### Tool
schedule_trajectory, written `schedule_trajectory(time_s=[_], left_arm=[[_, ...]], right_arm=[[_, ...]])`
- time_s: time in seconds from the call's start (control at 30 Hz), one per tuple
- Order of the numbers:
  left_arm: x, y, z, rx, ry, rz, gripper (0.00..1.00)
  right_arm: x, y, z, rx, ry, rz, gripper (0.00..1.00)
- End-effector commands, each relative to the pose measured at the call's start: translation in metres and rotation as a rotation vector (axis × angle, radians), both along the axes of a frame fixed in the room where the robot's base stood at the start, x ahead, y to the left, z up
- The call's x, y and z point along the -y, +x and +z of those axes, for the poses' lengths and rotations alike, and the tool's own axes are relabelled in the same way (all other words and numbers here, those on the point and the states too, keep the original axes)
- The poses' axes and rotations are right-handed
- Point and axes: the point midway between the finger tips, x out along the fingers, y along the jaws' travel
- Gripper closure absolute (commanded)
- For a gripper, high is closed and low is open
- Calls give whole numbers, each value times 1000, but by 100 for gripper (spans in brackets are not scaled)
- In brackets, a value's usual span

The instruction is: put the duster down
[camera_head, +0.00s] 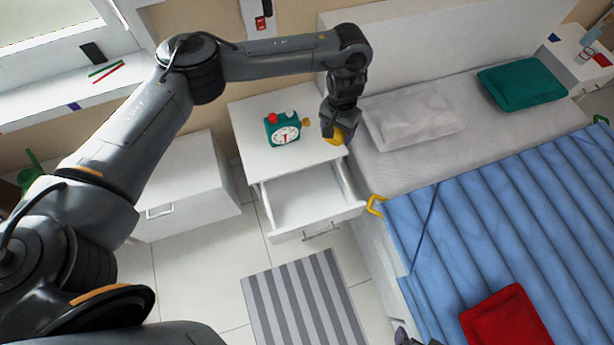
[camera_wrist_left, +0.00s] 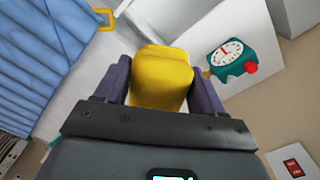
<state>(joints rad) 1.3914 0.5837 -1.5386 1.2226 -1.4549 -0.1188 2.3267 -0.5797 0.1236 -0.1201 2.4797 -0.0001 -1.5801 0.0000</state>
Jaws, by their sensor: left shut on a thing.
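The yellow duster (camera_head: 337,137) is held in my left gripper (camera_head: 339,127), above the right side of the white nightstand (camera_head: 255,118). In the left wrist view the duster (camera_wrist_left: 163,76) fills the space between the two purple fingers of my left gripper (camera_wrist_left: 164,88), which is shut on it. The open, empty-looking drawer (camera_head: 310,198) is below and in front of the gripper. At the bottom edge of the head view a small grey-purple part shows, perhaps my right gripper (camera_head: 403,336); its state cannot be made out.
The bed's grey pillow (camera_head: 412,118) is close on the right. A blue cover (camera_head: 500,215) and red cushion (camera_head: 507,318) lie farther right.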

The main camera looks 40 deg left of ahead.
Motion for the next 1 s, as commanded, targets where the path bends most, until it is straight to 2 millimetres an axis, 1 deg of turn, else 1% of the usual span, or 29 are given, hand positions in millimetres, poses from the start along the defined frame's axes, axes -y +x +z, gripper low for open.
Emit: schedule_trajectory(time_s=[0.03,0.57,0.6,0.77,0.8,1.0], left_arm=[[-3,-2,-33,-1,0,9,66],[-28,-26,-212,-2,0,82,66],[-30,-29,-226,-2,1,87,66],[-37,-39,-281,-1,1,107,66],[-38,-42,-295,-2,1,112,66],[-46,-55,-359,-1,1,133,66]], right_arm=[[0,0,-30,0,0,0,6],[0,0,-175,0,2,-2,6],[-1,0,-186,0,2,-1,6],[-1,0,-229,-1,5,-3,6],[-1,0,-240,-1,5,-4,6],[-2,0,-289,-1,7,-4,6]])
